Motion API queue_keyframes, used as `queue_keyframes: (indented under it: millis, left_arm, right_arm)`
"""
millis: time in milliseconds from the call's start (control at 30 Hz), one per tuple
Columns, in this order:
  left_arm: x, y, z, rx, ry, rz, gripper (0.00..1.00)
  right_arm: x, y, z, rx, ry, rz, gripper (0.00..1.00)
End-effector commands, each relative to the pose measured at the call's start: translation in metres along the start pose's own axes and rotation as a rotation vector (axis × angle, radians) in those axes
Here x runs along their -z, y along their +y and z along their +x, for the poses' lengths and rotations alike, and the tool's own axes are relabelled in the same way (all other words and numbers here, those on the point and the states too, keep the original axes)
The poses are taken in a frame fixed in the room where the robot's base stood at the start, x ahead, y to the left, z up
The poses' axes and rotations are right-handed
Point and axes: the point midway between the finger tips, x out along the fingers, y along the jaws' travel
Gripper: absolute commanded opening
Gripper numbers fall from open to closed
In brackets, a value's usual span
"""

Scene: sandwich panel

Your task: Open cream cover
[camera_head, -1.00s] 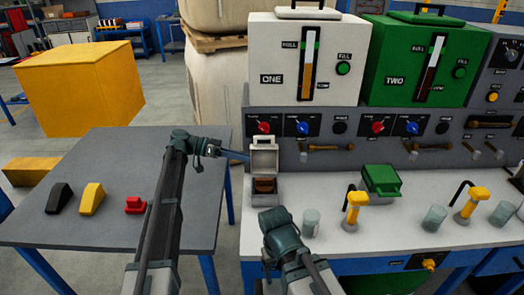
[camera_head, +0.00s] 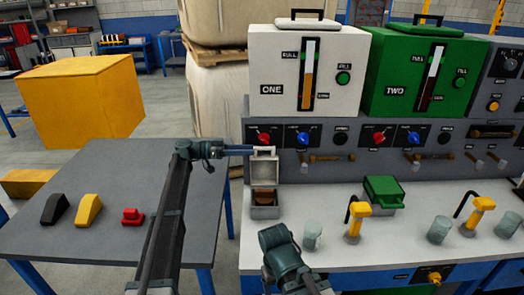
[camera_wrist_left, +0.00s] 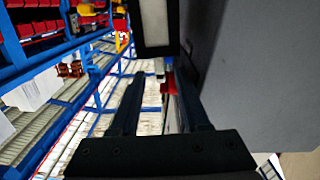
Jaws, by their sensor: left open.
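The cream cover (camera_head: 264,172) stands upright at the back of a small cream-grey box (camera_head: 265,212) on the white bench. The box is open and a brown round thing (camera_head: 264,196) shows inside. My left gripper (camera_head: 251,150) comes in level from the left, at the cover's upper left edge; I cannot tell whether it touches. In the left wrist view its two dark fingers (camera_wrist_left: 157,82) are apart with nothing held between them. A pale dark-edged piece shows above them there; I cannot tell what it is. My right arm shows at bottom centre, its fingers not visible.
The grey console wall (camera_head: 225,110) stands close behind the box. A closed green box (camera_head: 383,192), a glass (camera_head: 312,236) and a yellow dispenser (camera_head: 356,221) stand to the right. The grey table (camera_head: 110,180) at left holds black, yellow and red pieces.

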Motion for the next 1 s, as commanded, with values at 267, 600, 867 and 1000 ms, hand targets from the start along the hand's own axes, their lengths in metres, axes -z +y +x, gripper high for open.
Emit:
queue_keyframes:
  millis: [267, 600, 867, 1000]
  left_arm:
    - [0.0, 0.0, 0.043, -0.001, 0.0, 0.0, 0.46]
    - [0.0, 0.0, 0.056, 0.001, 0.0, -0.001, 0.46]
    - [0.0, 0.0, 0.056, 0.001, 0.0, -0.001, 0.3]
    - [0.0, 0.0, 0.056, 0.001, 0.0, -0.001, 0.05]
  right_arm:
    - [0.0, 0.0, 0.0, 0.0, 0.0, 0.0, 0.78]
    - [0.0, 0.0, 0.0, 0.0, 0.0, 0.0, 0.78]
    - [0.0, 0.0, 0.0, 0.0, 0.0, 0.0, 0.78]
    - [0.0, 0.0, 0.0, 0.0, 0.0, 0.0, 0.78]
